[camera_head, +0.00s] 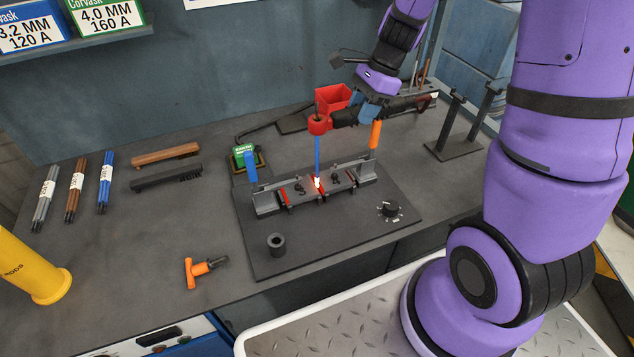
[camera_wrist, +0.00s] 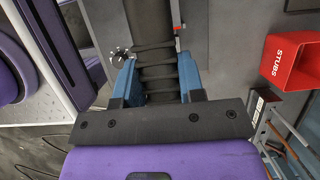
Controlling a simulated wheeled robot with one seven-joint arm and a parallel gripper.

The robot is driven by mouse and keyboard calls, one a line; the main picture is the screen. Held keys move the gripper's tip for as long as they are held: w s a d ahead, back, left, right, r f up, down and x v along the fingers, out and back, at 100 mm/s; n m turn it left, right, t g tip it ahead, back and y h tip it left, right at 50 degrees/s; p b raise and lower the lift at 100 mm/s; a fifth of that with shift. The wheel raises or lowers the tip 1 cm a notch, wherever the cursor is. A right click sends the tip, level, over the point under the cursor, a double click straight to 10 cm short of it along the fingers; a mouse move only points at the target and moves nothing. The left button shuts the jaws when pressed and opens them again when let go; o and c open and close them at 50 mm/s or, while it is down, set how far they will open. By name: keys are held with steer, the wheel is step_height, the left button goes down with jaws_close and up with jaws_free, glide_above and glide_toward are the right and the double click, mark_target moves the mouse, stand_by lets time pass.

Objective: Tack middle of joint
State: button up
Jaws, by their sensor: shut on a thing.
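My gripper (camera_head: 370,108) is shut on the black ribbed handle of the electrode holder (camera_head: 345,118). In the wrist view, the blue fingers (camera_wrist: 158,80) close on both sides of that handle (camera_wrist: 156,50). A blue electrode (camera_head: 318,157) hangs down from the red head of the holder. Its lower tip meets the joint between the clamped workpieces (camera_head: 297,190), and a bright white-orange glow (camera_head: 317,183) shows there. The joint itself is partly hidden by the glow and the red parts beside it. The workpieces sit in a grey fixture on a dark plate (camera_head: 350,236).
A red stubs bin (camera_head: 334,97) stands behind the holder and shows in the wrist view (camera_wrist: 291,62). An orange-handled tool (camera_head: 203,269), brushes (camera_head: 166,178) and rod bundles (camera_head: 74,190) lie left of the plate. A black stand (camera_head: 454,146) is at right.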

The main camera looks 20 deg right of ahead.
stand_by(0.8)
steer(key=shift+r, duration=2.95)
steer(key=shift+r, duration=0.1)
steer(key=shift+r, duration=1.4)
